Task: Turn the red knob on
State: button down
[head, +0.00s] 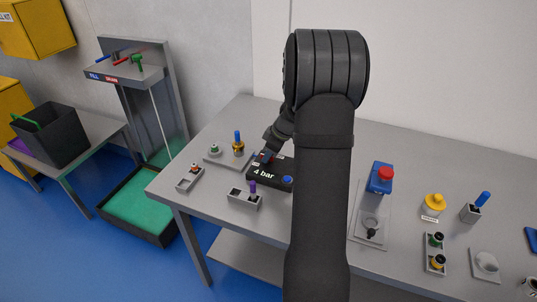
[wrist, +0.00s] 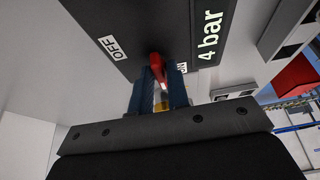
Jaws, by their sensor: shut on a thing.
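The red knob (wrist: 156,64) sits on a black box (wrist: 145,22) marked "4 bar" in the wrist view. My gripper (wrist: 159,78) is shut on the knob, with its blue fingers on either side of it. An "OFF" label (wrist: 113,47) is on the left of the knob, and an "ON" label (wrist: 182,68), partly covered by a finger, is close on the right. In the head view the black box (head: 270,181) lies on the table and my gripper (head: 266,156) reaches its back. The knob is hidden there.
The box stands on a grey table (head: 225,222) among other fittings. A grey block with a purple lever (head: 253,188) is in front, and a plate with a blue-topped valve (head: 238,143) is on the left. A blue box with a red button (head: 385,173) stands on the right.

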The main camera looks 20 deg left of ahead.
jog(key=c, duration=1.4)
grip_release()
jog(key=v, duration=1.7)
jog(key=shift+d+r, duration=0.15)
jog(key=x, duration=1.7)
jog(key=shift+f, duration=0.2)
jog(key=shift+r, duration=0.1)
